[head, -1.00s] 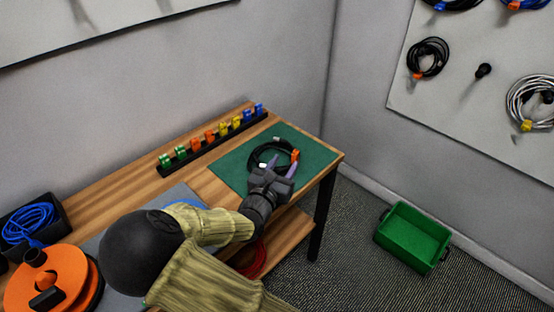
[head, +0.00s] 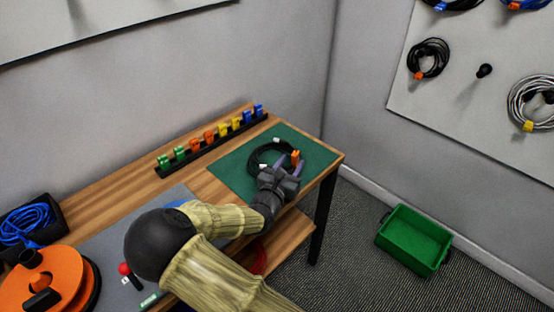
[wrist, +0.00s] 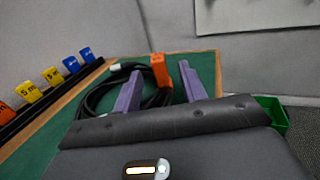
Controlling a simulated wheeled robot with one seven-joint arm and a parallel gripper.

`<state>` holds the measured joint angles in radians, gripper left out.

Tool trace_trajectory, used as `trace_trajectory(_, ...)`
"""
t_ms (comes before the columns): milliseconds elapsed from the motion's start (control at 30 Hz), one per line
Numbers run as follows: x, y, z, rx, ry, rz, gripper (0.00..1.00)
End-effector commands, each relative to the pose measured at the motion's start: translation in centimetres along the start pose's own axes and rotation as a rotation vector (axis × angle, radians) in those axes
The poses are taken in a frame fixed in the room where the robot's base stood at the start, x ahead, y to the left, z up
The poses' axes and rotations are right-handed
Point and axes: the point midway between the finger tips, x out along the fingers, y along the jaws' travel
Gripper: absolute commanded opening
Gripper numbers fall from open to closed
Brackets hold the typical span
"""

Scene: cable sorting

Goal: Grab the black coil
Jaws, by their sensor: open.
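The black coil (head: 257,161) lies on the green mat (head: 226,172) at the right end of the workbench, with an orange clip (head: 295,157) on its right side. My gripper (head: 287,164) is open at the coil's near right edge. In the wrist view, the coil (wrist: 93,99) lies mostly left of and beyond the fingers, and the orange clip (wrist: 160,69) shows between the two purple fingertips (wrist: 158,77). Part of the coil is hidden behind the left finger. I cannot tell whether the fingers touch the coil.
A rack of coloured tags (head: 213,143) runs along the bench's back edge. An orange reel (head: 62,275) and a black bin with blue cable (head: 28,222) are at the left. A green crate (head: 413,240) stands on the floor at right. Coils hang on the right wall board (head: 455,88).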

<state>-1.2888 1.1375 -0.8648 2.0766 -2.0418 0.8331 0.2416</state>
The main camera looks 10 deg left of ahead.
Motion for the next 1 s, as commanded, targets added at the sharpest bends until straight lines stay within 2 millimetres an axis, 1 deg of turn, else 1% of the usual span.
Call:
trace_trajectory(33, 0.9, -0.1, -0.1, 0.001, -0.002, -0.002, 0.42)
trace_trajectory(100, 1.8, 0.0, -0.1, 0.002, -0.001, -0.001, 0.42)
trace_trajectory(200, 2.4, 0.0, 0.0, 0.001, 0.0, 0.0, 0.42)
trace_trajectory(733, 2.4, 0.0, 0.0, 0.001, 0.0, 0.0, 0.42)
trace_trajectory(933, 2.4, 0.0, 0.0, 0.001, 0.0, 0.0, 0.03)
trace_trajectory(967, 2.4, 0.0, 0.0, 0.001, 0.0, 0.0, 0.0)
trace_trajectory(1000, 2.4, 0.0, 0.0, 0.001, 0.0, 0.0, 0.0)
